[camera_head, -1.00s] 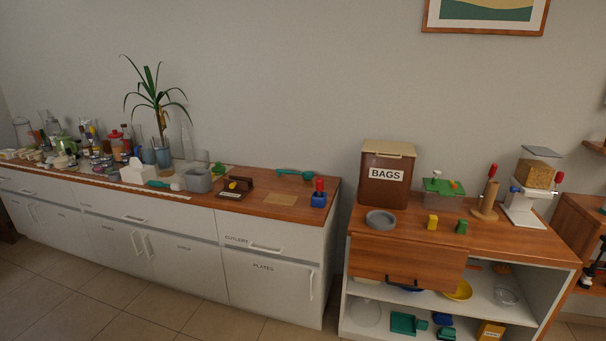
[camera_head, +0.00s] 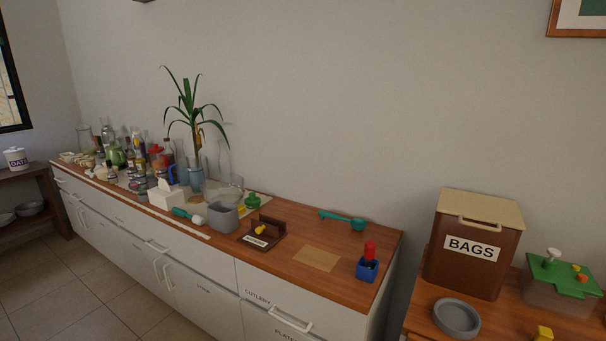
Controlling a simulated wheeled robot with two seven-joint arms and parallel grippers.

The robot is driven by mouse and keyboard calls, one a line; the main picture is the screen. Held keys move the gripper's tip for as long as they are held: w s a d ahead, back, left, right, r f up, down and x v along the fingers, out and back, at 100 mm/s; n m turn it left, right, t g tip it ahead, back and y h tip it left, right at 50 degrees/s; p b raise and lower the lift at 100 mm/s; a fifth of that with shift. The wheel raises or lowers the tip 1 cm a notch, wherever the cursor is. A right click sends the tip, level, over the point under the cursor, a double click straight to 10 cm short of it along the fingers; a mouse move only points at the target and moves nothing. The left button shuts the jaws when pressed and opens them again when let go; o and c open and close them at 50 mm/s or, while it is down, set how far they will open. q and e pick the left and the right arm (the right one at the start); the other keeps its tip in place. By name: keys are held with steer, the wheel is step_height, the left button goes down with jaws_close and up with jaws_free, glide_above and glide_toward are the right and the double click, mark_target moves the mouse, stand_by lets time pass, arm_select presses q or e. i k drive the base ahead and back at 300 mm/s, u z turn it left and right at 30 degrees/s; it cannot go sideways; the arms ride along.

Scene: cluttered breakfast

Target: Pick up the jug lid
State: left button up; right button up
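I cannot tell for certain which thing is the jug lid. A small green knobbed piece (camera_head: 252,201) sits on the long wooden counter, behind the grey tub (camera_head: 222,217), and looks like a lid. A clear glass vessel (camera_head: 225,188) stands behind the tub, partly hidden by it. Neither of my grippers is in view.
The long counter (camera_head: 290,262) holds a plant (camera_head: 193,115), a white tissue box (camera_head: 167,196), a brown holder (camera_head: 264,232), a teal scoop (camera_head: 343,219) and a blue block with a red top (camera_head: 367,267). Bottles crowd its far left. A BAGS bin (camera_head: 470,247) stands right.

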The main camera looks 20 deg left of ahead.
mark_target(155, 149)
steer(key=u, duration=2.35)
steer(key=i, duration=3.45)
steer(key=z, duration=1.85)
